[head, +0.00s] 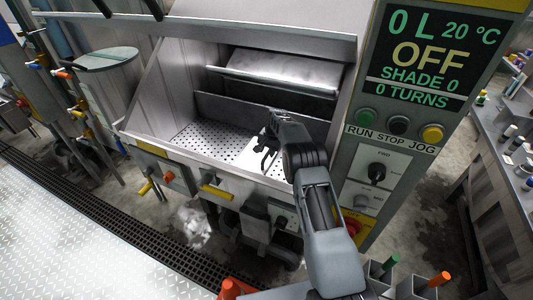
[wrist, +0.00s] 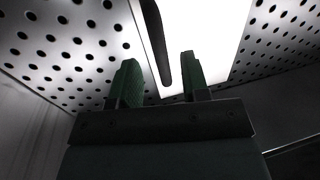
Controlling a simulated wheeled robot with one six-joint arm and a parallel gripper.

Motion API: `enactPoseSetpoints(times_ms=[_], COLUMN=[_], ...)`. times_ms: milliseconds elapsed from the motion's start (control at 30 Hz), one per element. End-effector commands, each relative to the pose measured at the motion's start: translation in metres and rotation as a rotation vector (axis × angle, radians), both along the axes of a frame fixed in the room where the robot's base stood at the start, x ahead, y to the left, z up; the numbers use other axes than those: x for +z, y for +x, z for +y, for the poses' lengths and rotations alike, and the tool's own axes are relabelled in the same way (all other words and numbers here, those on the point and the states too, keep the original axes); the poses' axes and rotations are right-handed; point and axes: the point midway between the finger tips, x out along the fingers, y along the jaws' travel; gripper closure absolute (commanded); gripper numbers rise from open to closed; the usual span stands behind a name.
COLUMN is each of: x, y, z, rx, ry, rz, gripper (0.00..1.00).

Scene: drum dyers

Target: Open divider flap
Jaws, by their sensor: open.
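My gripper (head: 266,148) reaches into the steel bay of the machine, over its floor. In the wrist view its two green-padded fingers (wrist: 160,82) stand apart. A dark, slim, rounded bar (wrist: 155,45) comes down from the top of that view into the gap between the fingers; no clear contact shows. Behind the bar is a bright white patch (wrist: 205,25) set in the perforated metal (wrist: 60,45). A plain grey upright panel (head: 225,108) crosses the back of the bay and may be the divider flap; I cannot tell for sure. My arm hides its right part.
The perforated floor (head: 205,138) is bare on the left. The bay's front rim (head: 200,166) and side walls bound my arm. A control panel (head: 420,60) reading OFF stands close on the right. A metal ledge (head: 280,82) overhangs the back.

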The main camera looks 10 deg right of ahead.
Motion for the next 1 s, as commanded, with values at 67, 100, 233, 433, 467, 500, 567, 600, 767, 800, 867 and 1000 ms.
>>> enactPoseSetpoints(times_ms=[67,100,233,433,467,500,567,600,767,800,867,1000], x=[-0.009,-0.013,-0.020,-0.025,-0.025,-0.025,-0.025,-0.025,-0.024,-0.024,-0.024,-0.024], y=[0.001,0.001,0.003,0.003,0.003,0.003,0.003,0.003,0.003,0.003,0.003,0.003], z=[0.002,0.002,0.003,0.004,0.004,0.004,0.004,0.004,0.004,0.004,0.004,0.004], rx=[0.000,0.000,0.000,-0.001,-0.001,-0.001,-0.001,-0.001,-0.001,-0.001,-0.001,-0.001], ry=[0.000,0.000,0.000,0.000,0.000,0.000,0.000,0.000,0.000,0.000,0.000,0.000], rz=[0.002,0.002,0.000,0.000,0.000,0.000,0.000,0.000,0.000,0.000,0.000,0.000], gripper=[0.58,0.58,0.58,0.58,0.58,0.58,0.58,0.58,0.71,0.75,0.81,0.94])
